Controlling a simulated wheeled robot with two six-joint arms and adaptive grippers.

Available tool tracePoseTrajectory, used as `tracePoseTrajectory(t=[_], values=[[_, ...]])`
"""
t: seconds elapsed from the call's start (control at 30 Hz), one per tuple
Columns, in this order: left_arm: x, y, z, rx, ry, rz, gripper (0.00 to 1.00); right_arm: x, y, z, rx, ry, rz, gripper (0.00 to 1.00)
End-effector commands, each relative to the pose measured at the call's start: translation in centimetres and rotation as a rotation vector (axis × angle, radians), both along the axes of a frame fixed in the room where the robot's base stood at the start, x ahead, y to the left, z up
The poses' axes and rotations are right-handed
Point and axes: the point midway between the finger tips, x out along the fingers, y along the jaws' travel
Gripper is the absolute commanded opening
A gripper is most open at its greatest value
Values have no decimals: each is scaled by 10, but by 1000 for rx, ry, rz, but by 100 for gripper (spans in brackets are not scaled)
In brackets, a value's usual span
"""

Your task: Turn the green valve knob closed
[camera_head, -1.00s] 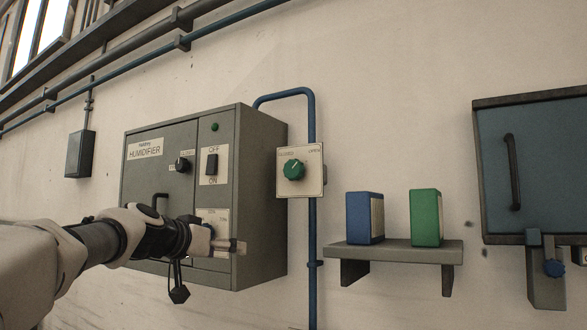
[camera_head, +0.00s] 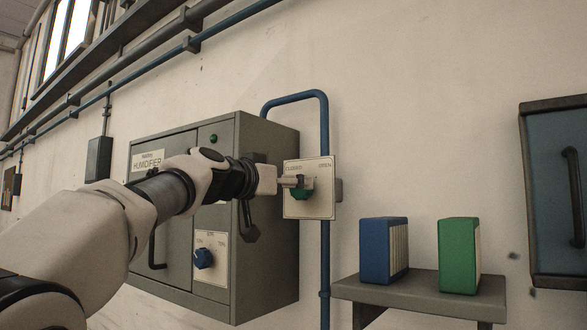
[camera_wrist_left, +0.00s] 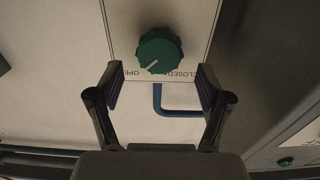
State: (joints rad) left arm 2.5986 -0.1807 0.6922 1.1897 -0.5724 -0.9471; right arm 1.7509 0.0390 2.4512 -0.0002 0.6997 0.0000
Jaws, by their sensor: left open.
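The green valve knob (camera_head: 301,194) sits on a pale square plate (camera_head: 322,205) on the blue pipe, with CLOSED at the plate's upper left and OPEN at its upper right. My left gripper (camera_head: 298,181) is in front of it and hides its upper part. In the left wrist view the green knob (camera_wrist_left: 158,50) is whole, and its white pointer line slants toward the OPEN label. My left gripper (camera_wrist_left: 160,85) is open there, its two fingers spread wide and empty, with the knob between and just beyond the tips. No contact shows. My right gripper is not seen.
A shelf (camera_head: 430,294) at lower right holds a blue box (camera_head: 378,250) and a green box (camera_head: 458,254). The wall above them is clear.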

Motion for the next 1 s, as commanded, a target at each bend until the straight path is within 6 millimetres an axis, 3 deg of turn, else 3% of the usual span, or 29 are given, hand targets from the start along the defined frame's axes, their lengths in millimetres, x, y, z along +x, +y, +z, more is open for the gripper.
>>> tracePoseTrajectory(t=[0.07, 0.37, 0.53, 1.0], values=[[8, -6, 2, 2, 4, -1, 78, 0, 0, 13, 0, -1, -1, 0], [12, -9, -2, 0, 1, 0, 78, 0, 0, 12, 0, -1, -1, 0], [12, -9, -2, 0, 1, 0, 18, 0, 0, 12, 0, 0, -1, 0], [12, -9, -2, -39, 30, 0, 18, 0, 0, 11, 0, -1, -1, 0]])
